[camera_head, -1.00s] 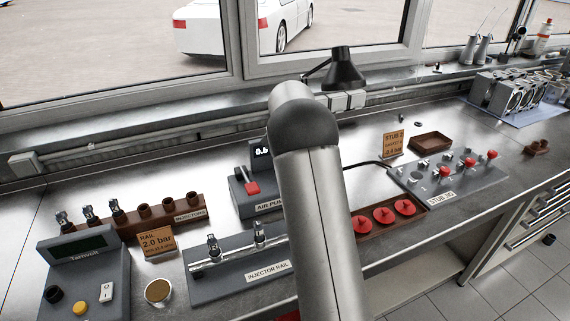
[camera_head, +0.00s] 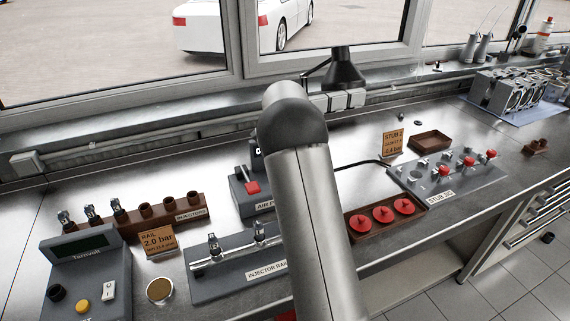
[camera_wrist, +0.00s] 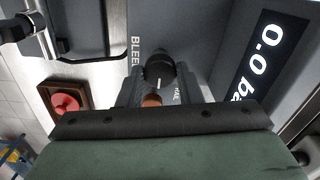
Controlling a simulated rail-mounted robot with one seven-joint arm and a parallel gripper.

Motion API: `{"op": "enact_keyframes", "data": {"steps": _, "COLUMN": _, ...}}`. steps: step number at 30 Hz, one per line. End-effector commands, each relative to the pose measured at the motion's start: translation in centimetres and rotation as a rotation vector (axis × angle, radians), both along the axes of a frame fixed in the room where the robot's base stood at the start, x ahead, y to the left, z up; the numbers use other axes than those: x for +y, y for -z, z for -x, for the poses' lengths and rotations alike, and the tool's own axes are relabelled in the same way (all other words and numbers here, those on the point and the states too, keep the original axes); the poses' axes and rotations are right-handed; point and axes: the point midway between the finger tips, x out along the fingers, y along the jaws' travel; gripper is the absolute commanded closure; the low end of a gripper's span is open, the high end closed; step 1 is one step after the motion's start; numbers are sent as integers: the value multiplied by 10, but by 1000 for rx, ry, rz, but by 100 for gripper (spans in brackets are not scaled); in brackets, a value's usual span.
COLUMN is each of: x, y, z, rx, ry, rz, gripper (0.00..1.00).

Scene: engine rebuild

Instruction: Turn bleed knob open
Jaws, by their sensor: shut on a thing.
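The bleed knob (camera_wrist: 159,68) is black and round with a white mark, in the wrist view. It sits on a grey panel beside the partly hidden "BLEED" lettering (camera_wrist: 135,52). My gripper (camera_wrist: 159,80) is shut on the knob, one finger on each side. An orange-brown round piece (camera_wrist: 152,100) shows between the fingers, nearer the palm. A display (camera_wrist: 262,58) beside the knob reads 0.0, with its unit partly cut off. In the head view, my arm covers the gripper, the knob and much of the air pump unit (camera_head: 240,200).
The injector rail (camera_head: 215,277) stands at the front, with the injector rack (camera_head: 160,212) behind it. A tray of red caps (camera_head: 360,235) and the stub rig (camera_head: 465,190) lie to the right. The windowsill runs behind the bench.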

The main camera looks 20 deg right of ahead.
Motion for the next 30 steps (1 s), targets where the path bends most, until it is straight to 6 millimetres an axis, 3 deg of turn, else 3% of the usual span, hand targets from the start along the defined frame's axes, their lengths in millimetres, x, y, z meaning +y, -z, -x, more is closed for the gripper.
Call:
{"op": "enact_keyframes", "data": {"steps": 9, "x": 0, "y": -1, "z": 0, "rx": -2, "ry": 1, "rz": 1, "gripper": 91}}
{"op": "enact_keyframes", "data": {"steps": 10, "x": 0, "y": -1, "z": 0, "rx": -2, "ry": 1, "rz": 1, "gripper": 62}}
{"op": "enact_keyframes", "data": {"steps": 12, "x": 0, "y": -1, "z": 0, "rx": -2, "ry": 1, "rz": 1, "gripper": 46}}
{"op": "enact_keyframes", "data": {"steps": 23, "x": 0, "y": -5, "z": -1, "rx": -2, "ry": 0, "rz": 1, "gripper": 46}}
{"op": "enact_keyframes", "data": {"steps": 30, "x": -1, "y": -46, "z": -1, "rx": -7, "ry": 1, "rz": 2, "gripper": 46}}
